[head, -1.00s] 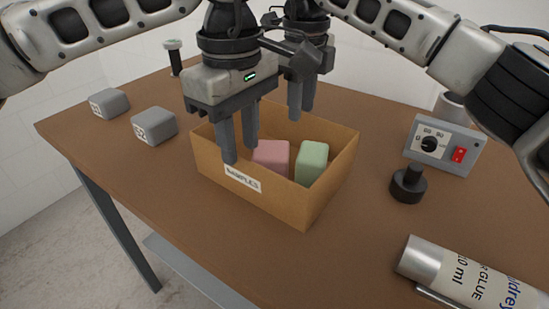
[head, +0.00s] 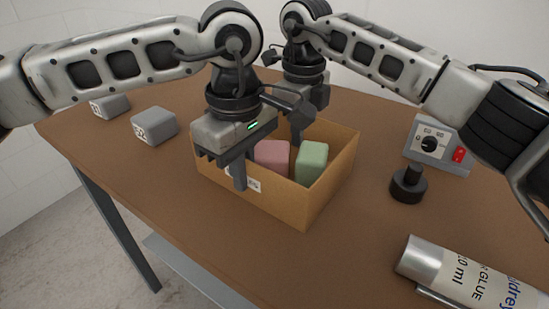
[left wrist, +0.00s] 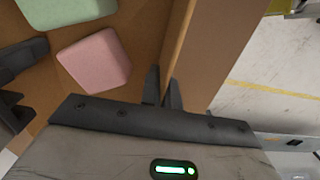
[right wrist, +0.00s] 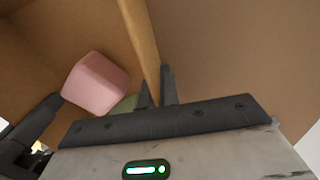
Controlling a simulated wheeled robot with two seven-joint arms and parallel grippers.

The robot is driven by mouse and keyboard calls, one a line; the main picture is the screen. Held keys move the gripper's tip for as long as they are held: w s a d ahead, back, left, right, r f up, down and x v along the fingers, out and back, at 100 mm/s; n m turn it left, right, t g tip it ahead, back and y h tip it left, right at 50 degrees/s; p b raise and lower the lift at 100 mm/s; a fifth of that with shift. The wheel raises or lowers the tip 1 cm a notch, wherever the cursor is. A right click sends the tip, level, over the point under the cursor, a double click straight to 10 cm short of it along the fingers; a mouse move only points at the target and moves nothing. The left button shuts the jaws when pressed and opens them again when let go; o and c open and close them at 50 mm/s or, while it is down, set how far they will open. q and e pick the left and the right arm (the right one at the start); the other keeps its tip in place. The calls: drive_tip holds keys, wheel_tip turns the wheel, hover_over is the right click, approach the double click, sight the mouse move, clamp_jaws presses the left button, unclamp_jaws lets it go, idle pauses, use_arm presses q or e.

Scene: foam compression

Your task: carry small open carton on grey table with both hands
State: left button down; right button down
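The small open carton (head: 320,200) is brown cardboard with a white label. It stands on the brown-topped table (head: 200,235), which has grey legs. A pink foam block (head: 272,153) and a green foam block (head: 312,160) sit inside. My left gripper (head: 240,178) is at the carton's near-left wall, fingers close together with the wall between them, as the left wrist view (left wrist: 163,88) shows. My right gripper (head: 298,128) is at the opposite wall, its fingers likewise close on either side of that wall in the right wrist view (right wrist: 157,88). The right fingertips are partly hidden in the head view.
Two grey blocks (head: 154,127) (head: 110,106) lie to the left. A dial box with a red switch (head: 437,145) and a black knobbed weight (head: 409,185) stand to the right. A glue tube (head: 470,275) lies at the front right. The table in front of the carton is clear.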

drive_tip(key=shift+r, duration=0.1)
